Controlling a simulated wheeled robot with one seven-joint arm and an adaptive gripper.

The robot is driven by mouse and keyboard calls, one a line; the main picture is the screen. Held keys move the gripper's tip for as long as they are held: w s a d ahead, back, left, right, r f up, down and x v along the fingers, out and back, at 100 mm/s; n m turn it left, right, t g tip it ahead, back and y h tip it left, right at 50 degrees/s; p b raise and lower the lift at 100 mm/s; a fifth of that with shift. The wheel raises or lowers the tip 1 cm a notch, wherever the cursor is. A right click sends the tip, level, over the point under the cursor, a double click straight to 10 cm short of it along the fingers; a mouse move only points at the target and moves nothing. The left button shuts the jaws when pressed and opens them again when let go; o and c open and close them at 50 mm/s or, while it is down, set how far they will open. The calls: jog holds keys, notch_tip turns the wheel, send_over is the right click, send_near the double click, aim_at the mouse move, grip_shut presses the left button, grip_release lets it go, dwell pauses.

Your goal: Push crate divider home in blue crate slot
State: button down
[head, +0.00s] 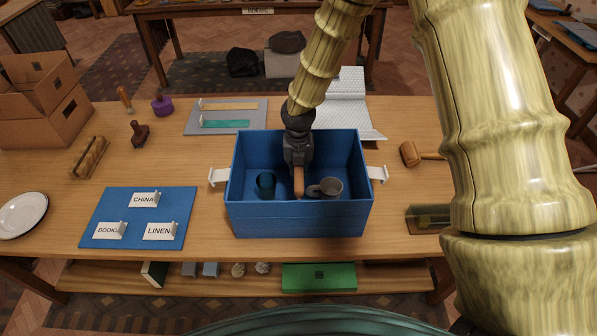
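The blue crate (296,218) stands open in the middle of the table, with white handles on its left and right ends. My gripper (298,164) reaches down into it from above. Directly below the gripper is a narrow orange-brown upright piece (298,184), which looks like the divider seen edge-on. It stands between a dark teal cup (265,185) and a grey-brown mug (329,187). The gripper hides its upper part, and I cannot tell whether the fingers grip it or only touch it. The slot and the piece's lower end are not clear to see.
A blue mat (103,212) with label cards lies left of the crate. A grey board (256,112) with two strips and a white ribbed sheet (345,105) lie behind. A mallet (411,154) is at right. Cardboard boxes (50,125) stand far left.

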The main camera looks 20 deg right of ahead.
jog(key=c, duration=1.5)
grip_release()
jog(key=shift+r, duration=0.15)
jog(key=shift+r, duration=2.35)
